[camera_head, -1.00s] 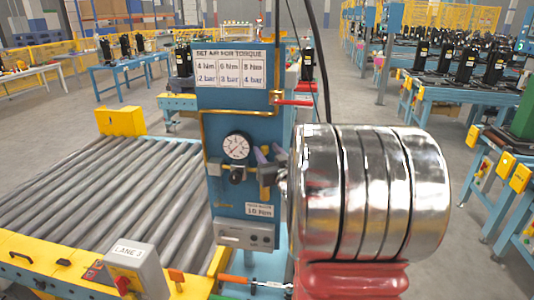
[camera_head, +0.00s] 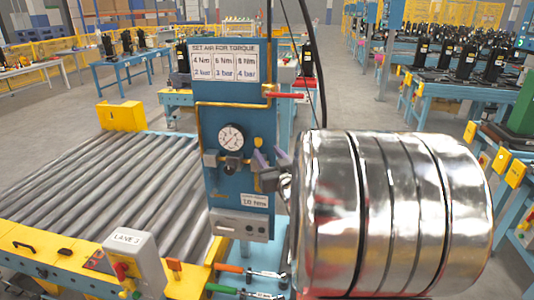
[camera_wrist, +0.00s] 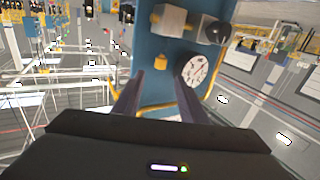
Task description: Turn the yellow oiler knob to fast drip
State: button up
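The yellow oiler knob (camera_wrist: 160,62) shows in the wrist view just beyond my fingertips and about midway between them. In the head view the knob (camera_head: 257,143) is small and partly hidden, right of the gauge on the panel (camera_head: 227,105). My gripper (camera_wrist: 159,80) is open and empty, with its two dark fingers on either side of the line to the knob. In the head view my gripper (camera_head: 269,155) is in front of the panel's right side. No contact with the knob is visible.
A round pressure gauge (camera_head: 231,137) and a dark regulator knob (camera_head: 232,164) are close left of the oiler. A red-handled valve (camera_head: 285,95) juts from the panel's upper right. A roller conveyor (camera_head: 110,185) and a LANE 3 box (camera_head: 135,257) are at left.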

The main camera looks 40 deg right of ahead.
jog(key=shift+s, duration=0.25)
jog(key=shift+a, duration=0.1)
jog(key=shift+a, duration=0.1)
